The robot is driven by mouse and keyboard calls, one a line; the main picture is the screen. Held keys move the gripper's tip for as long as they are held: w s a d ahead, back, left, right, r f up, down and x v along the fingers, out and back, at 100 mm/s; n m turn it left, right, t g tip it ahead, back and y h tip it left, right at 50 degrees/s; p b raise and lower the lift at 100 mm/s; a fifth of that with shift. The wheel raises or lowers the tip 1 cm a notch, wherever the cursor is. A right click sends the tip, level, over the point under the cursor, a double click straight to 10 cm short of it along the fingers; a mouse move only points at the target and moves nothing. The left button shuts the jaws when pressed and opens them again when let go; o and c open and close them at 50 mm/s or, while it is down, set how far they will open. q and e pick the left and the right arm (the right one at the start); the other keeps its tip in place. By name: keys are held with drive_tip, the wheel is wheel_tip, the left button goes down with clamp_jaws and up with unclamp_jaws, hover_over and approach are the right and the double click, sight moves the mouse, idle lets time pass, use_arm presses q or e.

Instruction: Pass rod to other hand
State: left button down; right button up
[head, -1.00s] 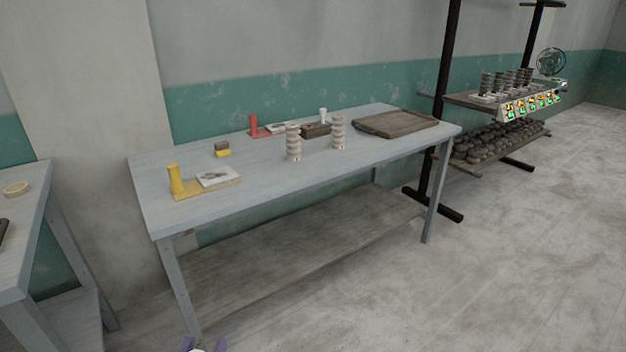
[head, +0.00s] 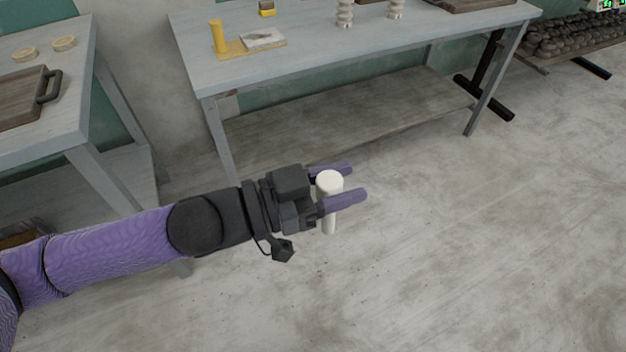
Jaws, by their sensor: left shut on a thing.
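A white rod (head: 329,183) stands upright between the purple fingers of my left gripper (head: 338,187). The gripper is shut on the rod, with the rod's wider top above the fingers and its thinner lower end below them. My left arm reaches in from the left, and the gripper is over the open floor in front of the long table. My right gripper is not in view.
A long grey table (head: 300,62) stands behind, holding a yellow cylinder (head: 218,36) on a yellow board and ridged pale columns (head: 344,12). Another table (head: 70,110) at left bears a wooden tray (head: 22,100) and round discs.

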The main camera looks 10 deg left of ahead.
use_arm(q)
drive_tip(key=m+g, duration=0.1)
drive_tip(key=m+g+h, duration=0.1)
drive_tip(key=g, duration=0.1)
drive_tip(key=shift+a+r, duration=0.15)
drive_tip(key=shift+a, duration=0.05)
drive_tip(key=m+g, duration=0.1)
drive_tip(key=g, duration=0.1)
drive_tip(key=a+m+g+h, duration=0.1)
drive_tip(key=g, duration=0.1)
drive_tip(key=shift+s+a+m, duration=0.1)
drive_tip(key=shift+s+m, duration=0.1)
drive_tip(key=shift+m, duration=0.2)
drive_tip(key=shift+s+a+g, duration=0.1)
drive_tip(key=shift+g, duration=0.3)
